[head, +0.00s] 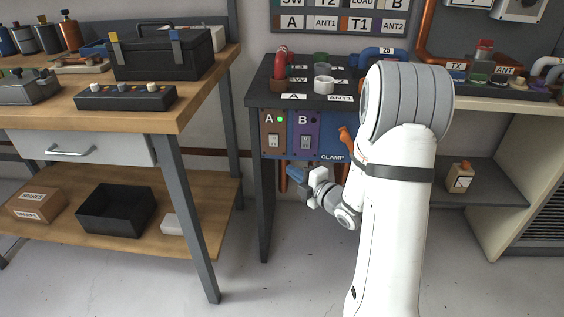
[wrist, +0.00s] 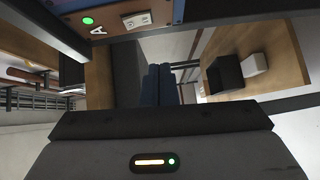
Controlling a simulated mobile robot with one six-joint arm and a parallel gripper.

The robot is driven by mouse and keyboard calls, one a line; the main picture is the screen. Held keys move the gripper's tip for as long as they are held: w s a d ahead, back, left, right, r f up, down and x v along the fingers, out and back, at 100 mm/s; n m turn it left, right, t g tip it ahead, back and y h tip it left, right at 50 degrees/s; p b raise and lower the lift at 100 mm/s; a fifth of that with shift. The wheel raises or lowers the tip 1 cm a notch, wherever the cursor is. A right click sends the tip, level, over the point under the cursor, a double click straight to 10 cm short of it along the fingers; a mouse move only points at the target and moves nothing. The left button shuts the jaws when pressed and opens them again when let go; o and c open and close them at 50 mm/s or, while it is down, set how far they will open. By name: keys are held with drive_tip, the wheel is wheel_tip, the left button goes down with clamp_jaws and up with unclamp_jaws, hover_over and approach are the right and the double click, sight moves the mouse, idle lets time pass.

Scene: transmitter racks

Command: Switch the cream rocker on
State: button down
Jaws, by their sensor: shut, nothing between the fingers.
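Two pale rockers sit on the front of the dark cabinet. The left rocker (head: 273,141) is on the brown plate marked A, below a lit green lamp (head: 280,119). The right rocker (head: 303,142) is on the purple plate marked B, and its lamp (head: 313,120) is dark. I cannot tell from colour which one is the cream rocker. In the wrist view the A rocker (wrist: 137,19) shows at the top, with its green lamp (wrist: 88,20) lit. My gripper (head: 295,173) is just below the plates, its blue fingers (wrist: 160,85) shut and empty, apart from both rockers.
An orange clamp handle (head: 346,137) is right of plate B, close to my arm. Pipes and cylinders stand on the cabinet top (head: 262,100). A wooden bench (head: 190,90) is to the left, with a black bin (head: 115,211) on its lower shelf. The floor between is clear.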

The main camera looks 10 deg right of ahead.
drive_tip(key=shift+v, duration=1.2)
drive_tip(key=shift+f, duration=0.15)
drive_tip(key=s+d+r+m+g+h+p, duration=0.1)
drive_tip(key=s+r+m+g+h+p, duration=0.25)
drive_tip(key=r+m+p, duration=0.4)
drive_tip(key=s+d+r+m+g+h+p, duration=0.15)
drive_tip(key=r+m+h+p, duration=0.35)
drive_tip(key=r+p, duration=0.6)
drive_tip(key=s+a+r+m+g+p, duration=0.3)
drive_tip(key=s+r+m+g+p, duration=0.1)
drive_tip(key=s+r, duration=0.4)
drive_tip(key=s+a+r+m+g+p, duration=0.4)
drive_tip(key=s+r, duration=0.4)
drive_tip(key=s, duration=0.5)
drive_tip(key=shift+a+r+m+y+p, duration=0.4)
drive_tip(key=shift+m+p, duration=0.5)
drive_tip(key=shift+m, duration=0.25)
